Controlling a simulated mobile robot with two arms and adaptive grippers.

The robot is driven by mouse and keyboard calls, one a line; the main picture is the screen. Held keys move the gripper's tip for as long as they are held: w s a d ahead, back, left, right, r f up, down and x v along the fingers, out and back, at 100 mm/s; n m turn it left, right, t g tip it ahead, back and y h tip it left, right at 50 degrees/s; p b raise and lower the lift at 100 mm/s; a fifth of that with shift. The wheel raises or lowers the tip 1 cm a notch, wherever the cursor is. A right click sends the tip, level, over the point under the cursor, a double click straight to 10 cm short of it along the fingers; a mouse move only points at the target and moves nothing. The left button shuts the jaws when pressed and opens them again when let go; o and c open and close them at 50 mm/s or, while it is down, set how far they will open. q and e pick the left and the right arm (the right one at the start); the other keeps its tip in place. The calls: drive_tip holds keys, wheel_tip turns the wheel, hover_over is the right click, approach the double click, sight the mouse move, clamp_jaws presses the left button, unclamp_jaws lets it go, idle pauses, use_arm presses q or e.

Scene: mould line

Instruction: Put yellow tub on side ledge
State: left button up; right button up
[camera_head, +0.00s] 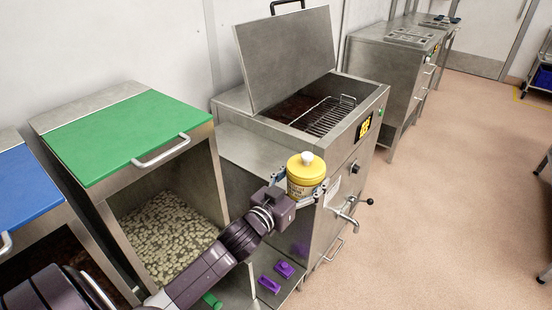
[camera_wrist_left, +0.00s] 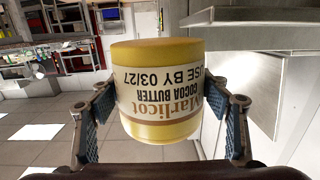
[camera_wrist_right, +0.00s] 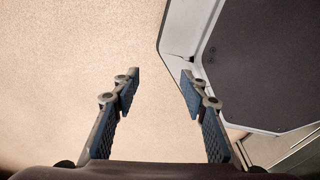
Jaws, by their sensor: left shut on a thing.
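The yellow tub (camera_head: 306,170) has a white knob on its lid. In the left wrist view the tub (camera_wrist_left: 157,95) shows a pale label reading "Marlicot COCOA BUTTER", upside down. My left gripper (camera_head: 300,188) is shut on its sides and holds it in front of the steel machine. The flat steel side ledge (camera_head: 250,152) lies left of the tub, beside the machine's open well; the part behind the tub and gripper is hidden. My right gripper (camera_wrist_right: 160,82) is open and empty in the right wrist view, with floor behind it.
The machine's raised lid (camera_head: 287,58) stands over a well with a wire rack (camera_head: 325,115). A tap (camera_head: 347,212) juts from its front. A green-lidded bin (camera_head: 125,135) and a blue-lidded bin (camera_head: 30,190) stand left. Purple pieces (camera_head: 284,269) lie on a low shelf. Floor at right is open.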

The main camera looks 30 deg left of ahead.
use_arm(q)
drive_tip(key=w+a+r+n+y, duration=0.1)
drive_tip(key=w+a+r, duration=0.3)
drive_tip(key=a, duration=0.3)
drive_tip(key=w+a+r+n+y, duration=0.1)
drive_tip(key=w+a+r+y, duration=0.1)
drive_tip(key=w+a+r, duration=0.4)
drive_tip(key=f, duration=0.2)
drive_tip(key=s+a+f, duration=0.1)
drive_tip(key=f, duration=0.1)
drive_tip(key=s+a+f, duration=0.1)
drive_tip(key=f, duration=0.1)
drive_tip(key=shift+f, duration=2.45)
use_arm(e)
drive_tip(key=shift+s+d+r, duration=0.15)
drive_tip(key=shift+s, duration=0.65)
use_arm(q)
drive_tip(key=o, duration=1.1)
drive_tip(key=shift+f, duration=0.2)
drive_tip(key=o, duration=0.5)
drive_tip(key=shift+r, duration=0.1)
drive_tip(key=shift+s, duration=0.15)
